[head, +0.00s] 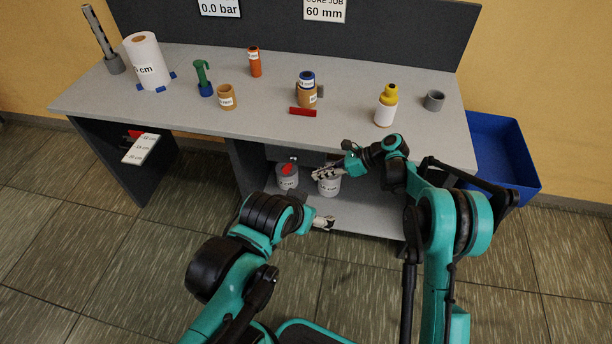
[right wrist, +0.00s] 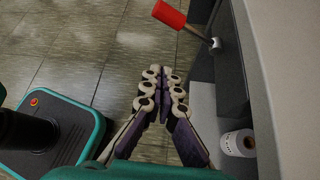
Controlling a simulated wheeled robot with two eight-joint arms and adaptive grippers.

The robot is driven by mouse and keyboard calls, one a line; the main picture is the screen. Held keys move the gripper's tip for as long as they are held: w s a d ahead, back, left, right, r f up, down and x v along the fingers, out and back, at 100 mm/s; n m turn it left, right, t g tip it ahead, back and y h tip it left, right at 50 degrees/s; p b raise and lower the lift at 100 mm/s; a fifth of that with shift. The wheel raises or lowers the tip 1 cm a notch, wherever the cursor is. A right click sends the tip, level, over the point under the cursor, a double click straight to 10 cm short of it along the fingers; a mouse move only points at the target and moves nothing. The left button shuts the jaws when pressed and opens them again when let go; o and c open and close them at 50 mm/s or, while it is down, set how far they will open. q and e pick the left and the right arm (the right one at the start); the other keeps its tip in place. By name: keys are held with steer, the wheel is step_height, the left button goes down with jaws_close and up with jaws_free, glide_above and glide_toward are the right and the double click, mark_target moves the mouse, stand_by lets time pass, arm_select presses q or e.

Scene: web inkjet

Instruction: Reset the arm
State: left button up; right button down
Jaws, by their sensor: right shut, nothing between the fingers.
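My right gripper (head: 328,172) is in front of the workbench (head: 200,62), level with its open lower bay in the head view. In the right wrist view the fingers of my right gripper (right wrist: 163,82) meet at the tips with nothing between them. My left gripper (head: 323,222) is lower, in front of the bench; only a small pale part of it shows past the wrist, so its opening cannot be made out. Both arms are bent at the elbow and reach toward the bench.
A red handle (right wrist: 170,14) on the bench side is close to my right gripper. A white roll (head: 329,185) and another roll (head: 287,180) stand on the lower shelf. Several cores and bottles stand on the benchtop. A blue bin (head: 500,150) is at right.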

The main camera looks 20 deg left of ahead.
steer(key=shift+v, duration=0.85)
steer(key=shift+w, duration=0.15)
steer(key=s+d+r+n+t+h, duration=0.2)
steer(key=d+r+n+t, duration=0.1)
steer(key=d+r, duration=0.5)
steer(key=s+d+r+n+t+h, duration=0.25)
steer(key=d+r, duration=0.35)
steer(key=d, duration=0.4)
steer(key=s+d+n+t+h, duration=0.5)
steer(key=s+d+n, duration=0.5)
steer(key=s+d, duration=0.8)
steer(key=d+h, duration=0.1)
steer(key=d, duration=0.3)
steer(key=shift+s+n, duration=0.35)
